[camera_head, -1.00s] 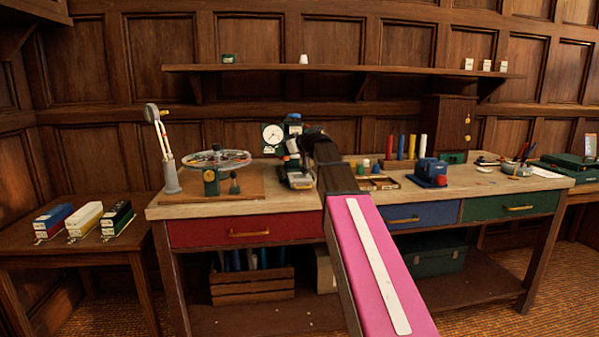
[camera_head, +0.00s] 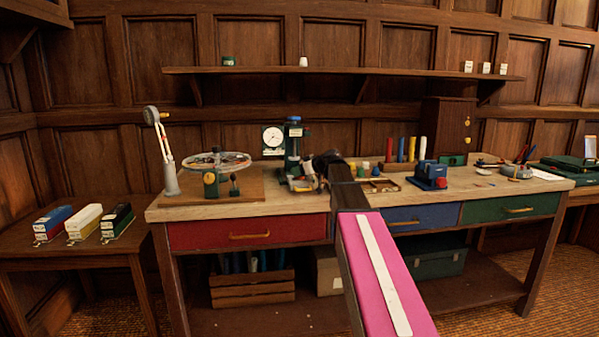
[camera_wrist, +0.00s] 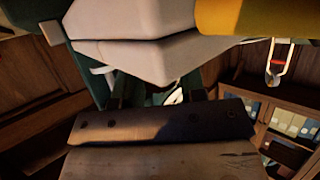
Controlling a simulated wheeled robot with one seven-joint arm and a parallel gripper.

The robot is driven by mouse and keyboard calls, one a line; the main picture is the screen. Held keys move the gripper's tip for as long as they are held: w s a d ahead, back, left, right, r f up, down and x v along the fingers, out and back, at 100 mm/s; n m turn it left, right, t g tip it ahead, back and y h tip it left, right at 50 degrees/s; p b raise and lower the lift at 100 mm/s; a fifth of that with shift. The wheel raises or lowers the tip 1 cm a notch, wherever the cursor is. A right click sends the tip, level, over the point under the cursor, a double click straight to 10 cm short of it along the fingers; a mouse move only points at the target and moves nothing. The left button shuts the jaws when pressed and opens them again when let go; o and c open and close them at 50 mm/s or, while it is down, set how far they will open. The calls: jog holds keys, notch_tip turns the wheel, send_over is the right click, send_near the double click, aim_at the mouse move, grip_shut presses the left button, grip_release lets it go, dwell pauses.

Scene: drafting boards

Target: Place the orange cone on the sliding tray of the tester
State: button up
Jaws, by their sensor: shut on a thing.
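The tester (camera_head: 293,147) stands on the bench left of centre, a dark column with a blue top beside a white dial. Its low front part (camera_head: 300,185), where the sliding tray would be, is small and partly covered by my gripper. My gripper (camera_head: 314,176) is at the tester's lower right side, low over the bench. In the wrist view an amber-orange rounded thing, apparently the orange cone (camera_wrist: 255,18), fills the top right edge, close to the camera; only part shows. My gripper is shut on it. Whether it touches the tray cannot be seen.
A wheel-like device (camera_head: 217,160) stands to the left on a wooden board. To the right are a shallow tray of small pieces (camera_head: 378,186), several coloured cylinders (camera_head: 401,149) and a blue device (camera_head: 430,174). The bench front edge below the tester is clear.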

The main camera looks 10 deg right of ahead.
jog(key=o, duration=0.9)
jog(key=v, duration=1.2)
jog(key=shift+r, duration=0.1)
